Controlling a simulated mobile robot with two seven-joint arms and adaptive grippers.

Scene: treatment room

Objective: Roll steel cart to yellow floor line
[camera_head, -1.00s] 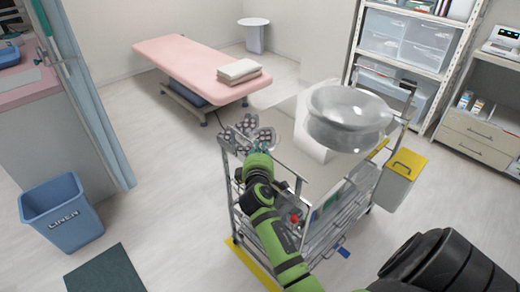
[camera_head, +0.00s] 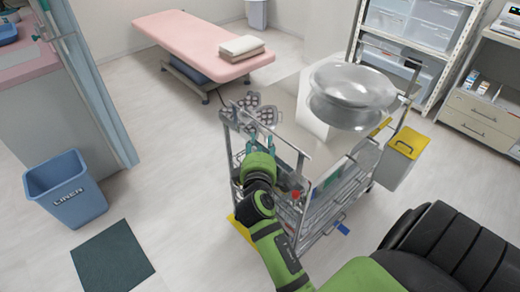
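The steel cart (camera_head: 300,160) stands in the middle of the view, with wire sides and a push bar at its near left end. My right gripper (camera_head: 261,140) is at this bar. Its two teal fingers look spread apart, and I cannot tell whether they touch the bar. A piece of the yellow floor line (camera_head: 241,230) shows on the floor at the cart's near left corner. My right arm and the cart hide part of the floor there. My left gripper is not in view.
A large metal bowl (camera_head: 350,92) is on the cart, and a yellow-lidded bin (camera_head: 398,160) hangs at its right. A pink treatment bed (camera_head: 195,42) is behind. A blue linen bin (camera_head: 66,190) and dark mat (camera_head: 112,258) are left. Shelves (camera_head: 440,50) stand right.

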